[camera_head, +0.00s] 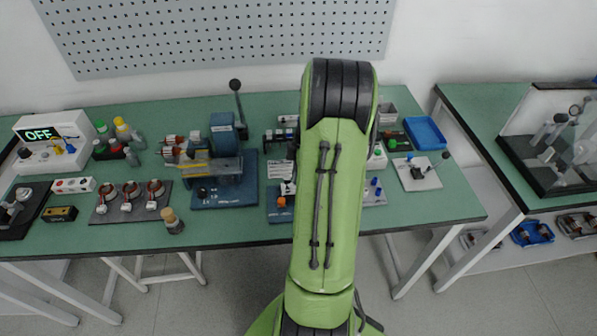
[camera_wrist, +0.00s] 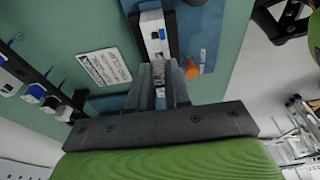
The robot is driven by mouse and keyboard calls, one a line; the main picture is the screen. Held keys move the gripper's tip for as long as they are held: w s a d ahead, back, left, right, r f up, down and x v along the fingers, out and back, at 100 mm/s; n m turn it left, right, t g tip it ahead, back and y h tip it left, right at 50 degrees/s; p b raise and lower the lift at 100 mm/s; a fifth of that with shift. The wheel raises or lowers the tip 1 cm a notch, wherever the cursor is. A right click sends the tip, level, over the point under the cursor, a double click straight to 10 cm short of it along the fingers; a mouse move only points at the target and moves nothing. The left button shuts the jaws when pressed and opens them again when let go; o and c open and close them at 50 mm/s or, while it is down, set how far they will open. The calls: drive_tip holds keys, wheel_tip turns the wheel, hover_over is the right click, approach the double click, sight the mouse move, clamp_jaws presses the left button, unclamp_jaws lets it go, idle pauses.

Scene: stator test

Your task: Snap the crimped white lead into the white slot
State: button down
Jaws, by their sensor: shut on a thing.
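My gripper (camera_wrist: 160,80) points away from the camera in the wrist view, its two grey fingers close together. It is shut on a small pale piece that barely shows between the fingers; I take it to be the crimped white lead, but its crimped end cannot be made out. Just beyond the fingertips is a white housing (camera_wrist: 153,28) with small dark openings, set in a dark holder on a blue base plate (camera_wrist: 205,35). I cannot tell whether the held piece touches the housing. In the head view my arm hides the gripper.
An orange knob (camera_wrist: 192,70) sits on the blue plate, close right of the fingers. A printed label (camera_wrist: 103,67) lies left. A dark rack (camera_wrist: 62,98) holds several white-and-blue parts. In the head view, a blue press (camera_head: 224,190) stands left of my arm and a blue tray (camera_head: 425,132) right.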

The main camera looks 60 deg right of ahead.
drive_tip(key=shift+f, duration=0.15)
idle(0.7)
drive_tip(key=c, duration=1)
unclamp_jaws()
wheel_tip(320, 180, up, 16)
drive_tip(key=s+d+p, duration=0.2)
drive_tip(key=p, duration=0.2)
drive_tip(key=shift+s+f, duration=0.2)
drive_tip(key=shift+f, duration=0.05)
